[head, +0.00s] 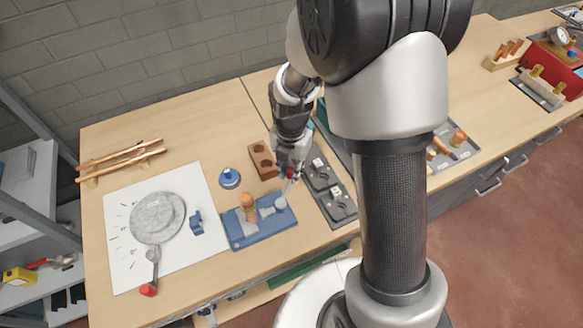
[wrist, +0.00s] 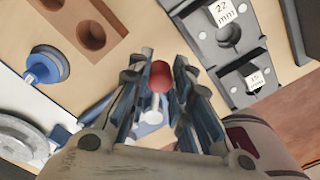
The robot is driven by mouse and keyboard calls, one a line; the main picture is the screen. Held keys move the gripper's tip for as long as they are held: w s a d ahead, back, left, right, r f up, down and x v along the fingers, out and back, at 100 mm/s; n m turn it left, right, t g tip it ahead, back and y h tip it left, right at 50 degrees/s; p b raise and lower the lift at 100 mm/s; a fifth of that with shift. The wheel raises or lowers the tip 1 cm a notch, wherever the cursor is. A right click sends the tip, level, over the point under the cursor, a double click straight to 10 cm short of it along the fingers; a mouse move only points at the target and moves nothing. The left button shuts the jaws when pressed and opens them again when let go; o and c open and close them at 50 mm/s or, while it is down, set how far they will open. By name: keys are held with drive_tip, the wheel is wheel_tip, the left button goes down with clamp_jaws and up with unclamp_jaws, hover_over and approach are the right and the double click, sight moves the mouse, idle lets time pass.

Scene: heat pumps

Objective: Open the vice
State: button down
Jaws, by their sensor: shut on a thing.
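The vice has a blue base (head: 240,239) on the wooden bench in the head view. An orange-brown cylinder (head: 247,203) stands at its left part, and a pale round hub sits at its right end. A pale lever with a red knob (head: 289,172) rises from that hub. My gripper (head: 290,166) is over the right end of the vice, shut on the red knob. In the wrist view the knob (wrist: 159,76) sits between the two fingers (wrist: 158,92), with the pale lever below it. Most of the vice is hidden there by the gripper.
A grey tray with labelled sockets (head: 341,212) lies close to the right of the vice. A brown block with holes (head: 258,151) and a blue round piece (head: 229,179) stand behind it. A grey disc (head: 157,222) with its own red-knobbed lever lies on white paper at left.

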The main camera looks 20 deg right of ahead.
drive_tip(key=c, duration=1.4)
unclamp_jaws()
drive_tip(key=shift+r, duration=6)
